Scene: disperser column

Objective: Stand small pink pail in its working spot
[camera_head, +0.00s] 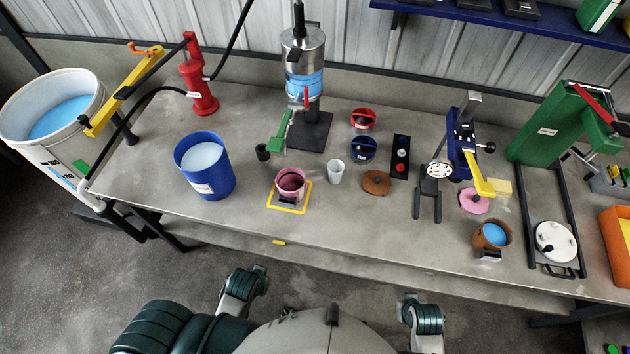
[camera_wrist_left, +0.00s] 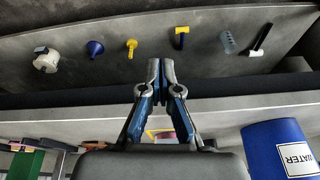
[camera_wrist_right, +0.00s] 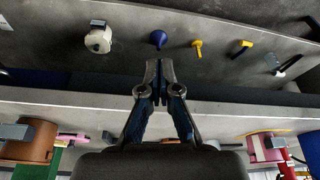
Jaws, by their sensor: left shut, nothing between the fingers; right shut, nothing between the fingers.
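The small pink pail (camera_head: 291,185) stands upright on the bench inside a yellow square outline (camera_head: 273,206), with a dark grey tab on its front. Its inside looks dark pink, with no liquid that I can make out. My left gripper (camera_wrist_left: 160,66) and my right gripper (camera_wrist_right: 159,68) are both shut and empty. Both are in front of the bench, below and short of the pail, touching nothing that I can see.
A blue tub (camera_head: 207,170) stands left of the pail; a white cup (camera_head: 336,172) and a brown lid (camera_head: 376,183) stand right. The disperser column (camera_head: 304,80) with a green lever (camera_head: 280,132) rises behind. A brown pail (camera_head: 491,240) stands farther right. The bench front near the pail is clear.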

